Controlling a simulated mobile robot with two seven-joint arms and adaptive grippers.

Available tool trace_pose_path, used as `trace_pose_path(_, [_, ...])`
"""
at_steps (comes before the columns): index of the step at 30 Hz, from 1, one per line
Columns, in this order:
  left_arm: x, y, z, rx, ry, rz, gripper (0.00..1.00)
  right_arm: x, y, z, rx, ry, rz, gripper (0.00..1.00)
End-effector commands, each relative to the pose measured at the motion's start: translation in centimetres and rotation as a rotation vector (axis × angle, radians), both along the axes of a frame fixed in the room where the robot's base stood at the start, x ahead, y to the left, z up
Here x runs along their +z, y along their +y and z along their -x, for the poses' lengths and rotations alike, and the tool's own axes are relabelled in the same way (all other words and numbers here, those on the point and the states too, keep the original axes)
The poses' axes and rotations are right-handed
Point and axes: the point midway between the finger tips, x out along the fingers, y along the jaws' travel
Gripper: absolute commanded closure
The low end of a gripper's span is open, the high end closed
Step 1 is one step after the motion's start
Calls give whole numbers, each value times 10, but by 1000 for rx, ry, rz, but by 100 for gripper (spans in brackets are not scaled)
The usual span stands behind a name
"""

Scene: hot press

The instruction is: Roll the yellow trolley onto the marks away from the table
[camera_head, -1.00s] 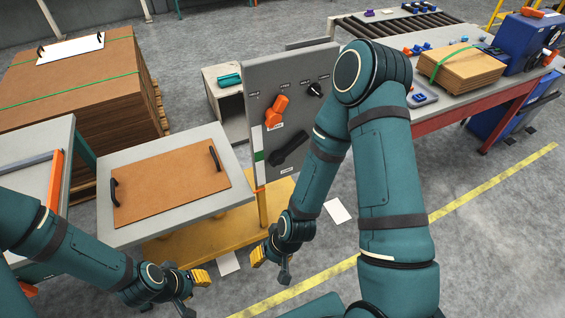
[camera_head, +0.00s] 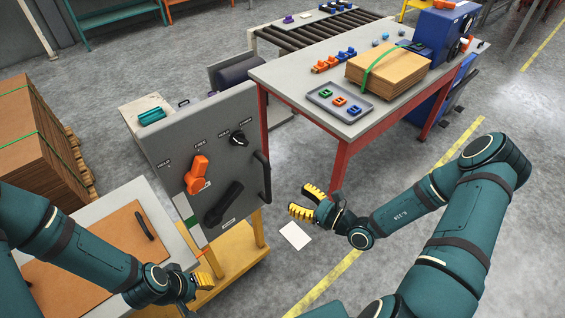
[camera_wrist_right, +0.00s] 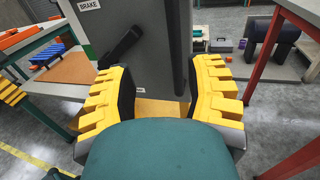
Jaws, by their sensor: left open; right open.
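The yellow trolley (camera_head: 233,258) carries an upright grey panel (camera_head: 165,150) with an orange knob, a black brake lever (camera_head: 224,204) and a black vertical handle (camera_head: 263,177) on its right edge. A floor mark (camera_head: 295,235), a white rectangle, lies right of the trolley. My right gripper (camera_head: 304,203) is open and empty, right of the handle and apart from it. In the right wrist view the panel (camera_wrist_right: 150,70) and its dark handle (camera_wrist_right: 181,50) show between and beyond the open fingers (camera_wrist_right: 160,72). My left gripper (camera_head: 205,284) is open beside the trolley's front.
A red-legged table (camera_head: 298,88) with a small tray (camera_head: 340,113) and strapped boards stands behind right. A grey top with a brown board (camera_head: 85,255) is at left, partly hidden by my left arm. A yellow floor line (camera_head: 335,272) crosses open floor at right.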

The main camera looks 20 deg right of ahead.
Motion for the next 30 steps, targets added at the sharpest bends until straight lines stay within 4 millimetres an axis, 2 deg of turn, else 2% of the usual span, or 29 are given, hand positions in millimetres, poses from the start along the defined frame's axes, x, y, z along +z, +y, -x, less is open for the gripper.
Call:
trace_pose_path(2, [0,0,0,1,0,-1,65,1,-10,-4,-48,-7,-14,48])
trace_pose_path(5, [-1,1,0,1,1,-1,65,1,-11,-10,-65,-9,-17,48])
trace_pose_path(11, [-4,0,1,0,3,0,65,0,5,-34,-60,-9,-17,48])
trace_pose_path(24, [-14,0,4,-6,10,2,65,0,47,-104,-59,-9,-16,48])
trace_pose_path(30, [-16,-1,5,-8,12,2,65,1,57,-119,-59,-8,-16,48])
